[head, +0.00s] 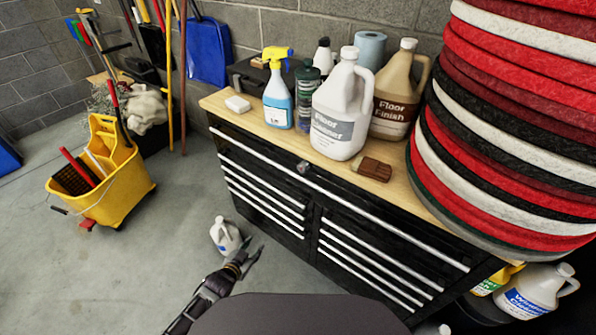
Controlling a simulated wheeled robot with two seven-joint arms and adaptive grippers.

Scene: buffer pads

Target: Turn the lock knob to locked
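The lock knob (304,167) is a small round silver-grey knob at the top front of the black tool chest (262,165), just below the wooden top. It is too small to tell which way it is turned. My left gripper (256,246) is low in front of the chest's left drawers, well below the knob and apart from it. Its fingers look spread, with nothing between them. My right gripper is not in view.
A white jug (224,236) stands on the floor beside my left gripper. Bottles, a cleaner jug (342,107) and a brush (371,169) stand or lie on the wooden top. Stacked pads (510,120) crowd the right. A yellow mop bucket (110,185) is at left; floor between is clear.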

